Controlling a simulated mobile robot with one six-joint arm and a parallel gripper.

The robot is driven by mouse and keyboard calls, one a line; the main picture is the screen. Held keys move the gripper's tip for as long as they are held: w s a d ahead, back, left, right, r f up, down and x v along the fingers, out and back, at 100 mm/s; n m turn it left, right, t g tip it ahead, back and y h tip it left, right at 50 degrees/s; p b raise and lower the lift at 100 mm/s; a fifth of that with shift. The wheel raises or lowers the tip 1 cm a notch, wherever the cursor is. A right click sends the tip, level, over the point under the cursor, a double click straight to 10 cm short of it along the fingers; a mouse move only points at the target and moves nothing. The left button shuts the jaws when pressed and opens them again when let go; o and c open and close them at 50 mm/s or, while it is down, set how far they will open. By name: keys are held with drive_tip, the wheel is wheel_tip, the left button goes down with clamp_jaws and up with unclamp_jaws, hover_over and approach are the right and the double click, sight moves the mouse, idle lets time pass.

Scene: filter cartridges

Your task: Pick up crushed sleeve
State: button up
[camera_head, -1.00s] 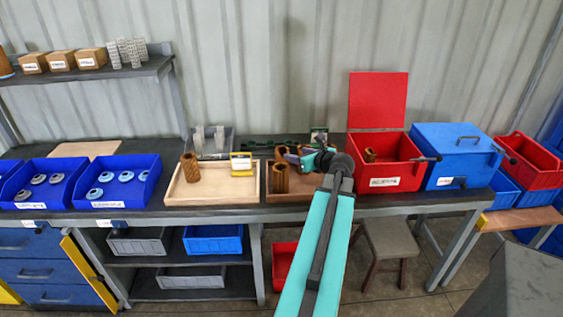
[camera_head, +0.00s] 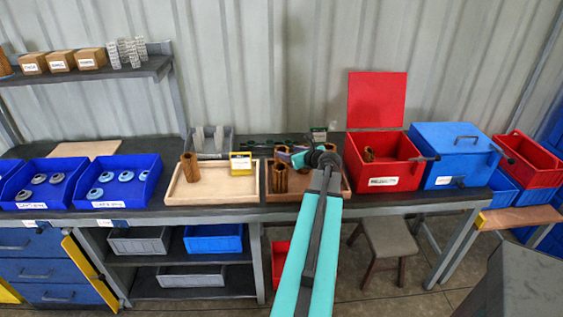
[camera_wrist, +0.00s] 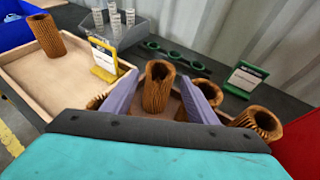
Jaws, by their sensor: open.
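Brown pleated sleeves stand or lie in a shallow wooden tray (camera_head: 318,196) under my gripper. One sleeve (camera_wrist: 157,88) is upright between the two purple fingers of my gripper (camera_wrist: 163,93) in the wrist view; its rim looks uneven. I cannot tell for sure which sleeve is the crushed one. Another sleeve (camera_wrist: 205,91) is partly hidden behind the right finger, one (camera_wrist: 262,122) lies tilted at the right, and a bit of one shows beside the left finger. In the head view an upright sleeve (camera_head: 279,178) stands left of my gripper (camera_head: 291,155). The jaws are open.
A pale tray (camera_head: 215,195) at the left holds an upright sleeve (camera_head: 190,167) and a yellow-framed sign (camera_head: 241,163). A green sign (camera_wrist: 246,78) stands behind the sleeves. An open red bin (camera_head: 385,184) with a sleeve inside stands close at the right.

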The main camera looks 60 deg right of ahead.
sight(279, 149)
drive_tip(key=shift+p+x, duration=0.7)
drive_tip(key=shift+x, duration=1.65)
drive_tip(key=shift+r, duration=0.1)
drive_tip(key=c, duration=1)
drive_tip(key=shift+r+b, duration=0.7)
drive_tip(key=shift+r, duration=4.3)
